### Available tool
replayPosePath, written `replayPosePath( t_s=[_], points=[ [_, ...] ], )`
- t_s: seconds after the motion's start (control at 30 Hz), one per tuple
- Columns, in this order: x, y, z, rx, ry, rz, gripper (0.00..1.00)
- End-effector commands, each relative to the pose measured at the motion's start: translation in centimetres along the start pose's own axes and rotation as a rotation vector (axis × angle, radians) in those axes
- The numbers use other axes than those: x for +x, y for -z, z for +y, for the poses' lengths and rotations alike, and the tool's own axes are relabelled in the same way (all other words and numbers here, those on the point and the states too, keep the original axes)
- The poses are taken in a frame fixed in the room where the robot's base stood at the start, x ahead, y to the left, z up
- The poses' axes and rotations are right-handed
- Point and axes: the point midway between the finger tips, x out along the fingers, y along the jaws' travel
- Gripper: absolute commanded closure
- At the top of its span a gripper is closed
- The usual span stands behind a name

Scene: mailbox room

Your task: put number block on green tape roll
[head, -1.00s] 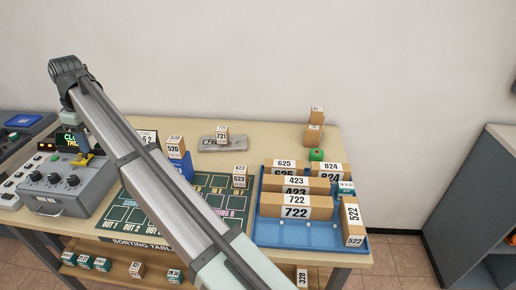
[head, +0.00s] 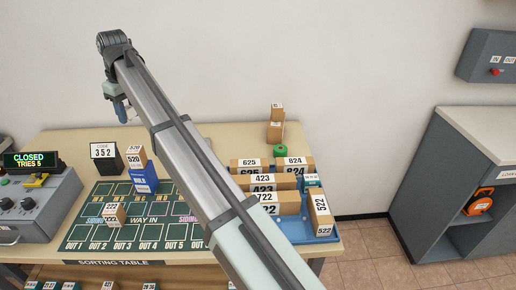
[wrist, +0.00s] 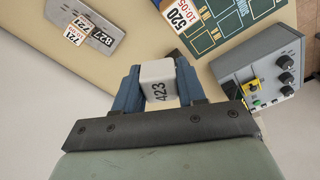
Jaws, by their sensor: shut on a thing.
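My gripper (wrist: 158,84) has blue fingers and is shut on a pale number block marked 423 (wrist: 158,70). In the head view my gripper (head: 120,108) is raised above the back left of the table, in front of the wall; the held block is not clear there. The green tape roll (head: 280,151) lies at the back right of the table, just behind the blue tray and in front of stacked brown boxes. My gripper is well to its left and higher. The roll does not show in the wrist view.
The blue tray (head: 322,240) holds several numbered boxes. Brown boxes (head: 276,123) are stacked behind the roll. A 520 box (head: 136,158) stands on a blue box (head: 145,180). A control panel (head: 40,205) is at left.

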Motion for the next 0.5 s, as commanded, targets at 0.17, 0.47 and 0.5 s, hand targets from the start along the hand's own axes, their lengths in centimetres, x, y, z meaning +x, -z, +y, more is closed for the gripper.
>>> replayPosePath(
  t_s=[0.17, 0.47, 0.5],
  points=[
    [-0.5, -4.1, 6.3, 0.149, -0.018, 0.0, 0.89],
    [-1.4, -11.4, 15.6, 0.392, -0.047, 0.0, 0.89],
    [-1.5, -12.5, 16.7, 0.423, -0.051, 0.0, 0.89]
  ],
)
